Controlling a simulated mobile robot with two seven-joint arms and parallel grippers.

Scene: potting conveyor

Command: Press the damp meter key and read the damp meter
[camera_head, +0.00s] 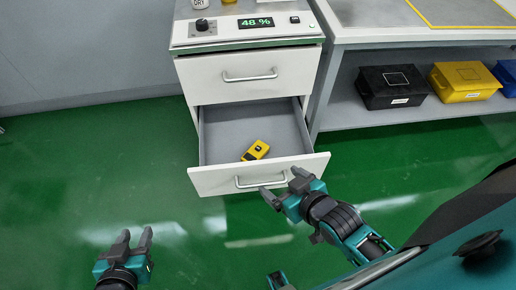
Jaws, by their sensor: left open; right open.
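A panel on top of the white cabinet holds a lit green display (256,22) that reads "48 %". A small dark key (295,19) sits to the right of the display, and a round black knob (202,25) sits to its left. A yellow handheld device (256,150) with a dark patch lies in the open lower drawer (215,134); I cannot tell which of these is the damp meter. My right gripper (282,185) is open at the right end of the lower drawer's handle (250,184). My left gripper (134,239) is open and empty over the green floor.
The upper drawer (246,72) is shut. Black (390,88), yellow (464,82) and blue (506,76) lidded boxes stand on a shelf (430,112) at the right. A cup marked "DRY" (200,4) is cut off at the top. The floor at the left is clear.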

